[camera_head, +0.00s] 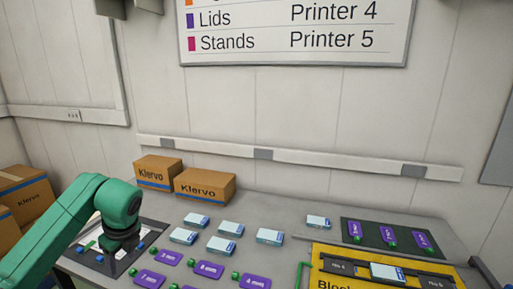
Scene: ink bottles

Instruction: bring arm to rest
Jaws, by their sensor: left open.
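My green left arm comes in from the left and bends down over the grey panel (155,231) at the left of the bench. My left gripper (117,250) is at its lower end, small and dark, near the panel's white sheet and blue parts. It is open, and I see nothing held in it. Whether it touches the panel I cannot tell. My right gripper is not in view.
Several white-blue boxes (221,245) and purple tags (208,270) with green pieces lie mid-bench. A dark mat (375,225) with more tags and a yellow panel (322,250) are at right. Cardboard boxes (205,185) stand along the wall.

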